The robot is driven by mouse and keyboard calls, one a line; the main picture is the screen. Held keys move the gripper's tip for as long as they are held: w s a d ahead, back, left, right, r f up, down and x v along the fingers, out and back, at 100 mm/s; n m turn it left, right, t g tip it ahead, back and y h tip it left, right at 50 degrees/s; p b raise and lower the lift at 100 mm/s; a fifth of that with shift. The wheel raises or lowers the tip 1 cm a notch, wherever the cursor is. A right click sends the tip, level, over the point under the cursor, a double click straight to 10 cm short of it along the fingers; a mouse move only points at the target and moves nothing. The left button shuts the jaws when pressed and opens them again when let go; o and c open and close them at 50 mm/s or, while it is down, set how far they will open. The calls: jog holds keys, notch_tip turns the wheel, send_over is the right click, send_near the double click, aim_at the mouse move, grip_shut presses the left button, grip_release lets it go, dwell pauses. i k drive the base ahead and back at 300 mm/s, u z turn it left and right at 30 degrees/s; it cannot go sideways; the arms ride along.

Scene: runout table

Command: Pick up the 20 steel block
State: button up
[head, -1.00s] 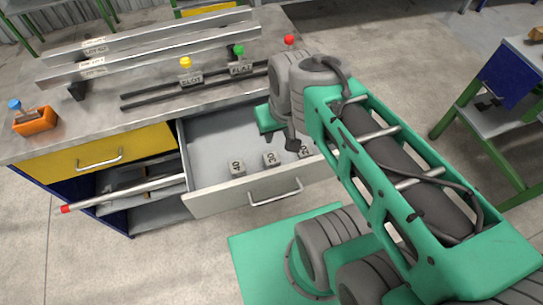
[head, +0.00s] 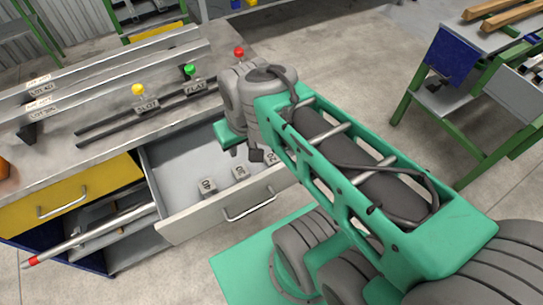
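The steel block marked 20 (head: 271,158) sits in the open drawer, the rightmost of three blocks in a row, and part of it is hidden by my arm. The block marked 30 (head: 240,173) is left of it, and the block marked 40 (head: 208,186) is farther left. My gripper (head: 256,155) shows as a small dark shape under the wrist, over the drawer and just left of the 20 block in the picture. Its fingers are too small and covered to tell open from shut. I cannot tell whether it touches the block.
The open drawer's front (head: 225,212) faces me. The grey worktop (head: 110,150) above carries rails and yellow, green and red knobs. A red-tipped bar (head: 95,232) sticks out from the shelf at left. Another green-legged table (head: 470,110) stands at right.

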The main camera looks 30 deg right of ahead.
aim_at(270, 160)
jog(key=u, duration=2.3)
jog(key=k, duration=0.85)
jog(key=z, duration=0.2)
jog(key=i, duration=0.5)
